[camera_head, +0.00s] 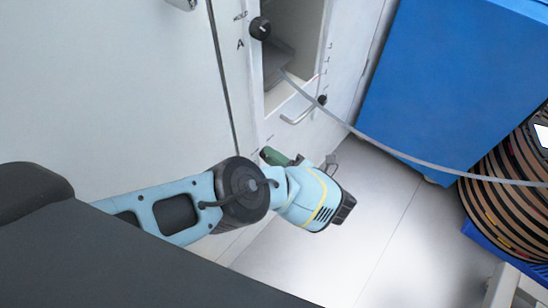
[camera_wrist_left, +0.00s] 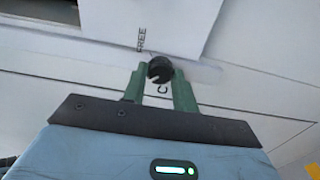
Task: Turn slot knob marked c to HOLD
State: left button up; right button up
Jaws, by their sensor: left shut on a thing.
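The slot knob marked C (camera_wrist_left: 159,70) is a round black knob on a white panel in the left wrist view. The letter C shows just below it and the word FREE stands above it. My left gripper (camera_wrist_left: 159,84) has its green fingers on both sides of this knob and is shut on it. In the head view my left gripper (camera_head: 274,157) is low against the white cabinet's face; the arm comes from the left, and the knob is hidden there. A HOLD mark for knob C cannot be made out. My right gripper is not in view.
Another black knob (camera_head: 260,28), marked A, sits higher on the white cabinet (camera_head: 190,90). A further dark knob (camera_head: 321,100) is beside a handle (camera_head: 299,113). A grey strand (camera_head: 400,158) runs from the opening to a large reel (camera_head: 510,190). A blue cabinet (camera_head: 450,70) stands right.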

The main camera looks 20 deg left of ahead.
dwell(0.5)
pick_arm(q)
jog(key=o, duration=1)
jog(key=shift+c, duration=0.2)
